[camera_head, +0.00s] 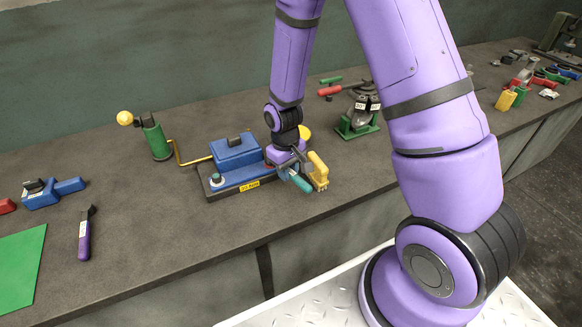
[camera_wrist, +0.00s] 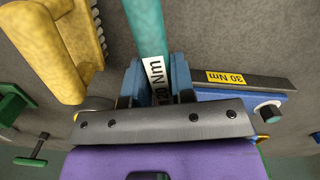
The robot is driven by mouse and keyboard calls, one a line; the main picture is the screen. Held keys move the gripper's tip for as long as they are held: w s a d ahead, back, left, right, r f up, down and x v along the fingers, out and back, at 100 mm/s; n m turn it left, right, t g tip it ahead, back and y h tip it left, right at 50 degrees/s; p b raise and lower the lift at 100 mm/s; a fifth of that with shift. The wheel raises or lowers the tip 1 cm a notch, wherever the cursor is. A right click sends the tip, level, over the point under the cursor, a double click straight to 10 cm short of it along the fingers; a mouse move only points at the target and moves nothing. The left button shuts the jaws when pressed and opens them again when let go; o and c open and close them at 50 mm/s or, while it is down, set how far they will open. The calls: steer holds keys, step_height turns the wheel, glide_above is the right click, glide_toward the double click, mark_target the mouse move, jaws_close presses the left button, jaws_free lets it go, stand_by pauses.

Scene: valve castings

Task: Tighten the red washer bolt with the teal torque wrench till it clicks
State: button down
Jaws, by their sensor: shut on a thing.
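My gripper (camera_head: 290,163) is shut on the teal torque wrench (camera_head: 300,183), low over the front of the bench. In the wrist view the teal handle (camera_wrist: 146,28) runs up from between the blue jaws (camera_wrist: 155,88). A white label on it ends in "Nm"; its first digit is hard to read. The wrench's far end is hidden behind the gripper. The valve casting (camera_head: 357,112) stands on a green base behind and to the right of my gripper, with two white number tags. I cannot make out the red washer bolt.
A blue device (camera_head: 234,153) with a yellow "30 Nm" label (camera_wrist: 226,77) stands just left of my gripper. A yellow brush (camera_head: 318,171) is close on the right. A purple-handled tool (camera_head: 84,236) and green mat (camera_head: 20,266) lie at left. A green cylinder (camera_head: 156,138) stands behind.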

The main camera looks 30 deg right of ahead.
steer(key=shift+f, duration=0.1)
steer(key=a+m, duration=0.2)
steer(key=shift+s+f+m, duration=0.15)
steer(key=shift+f+m, duration=0.05)
steer(key=shift+m, duration=0.2)
steer(key=shift+d, duration=0.25)
steer(key=shift+n, duration=0.3)
steer(key=shift+r, duration=1.85)
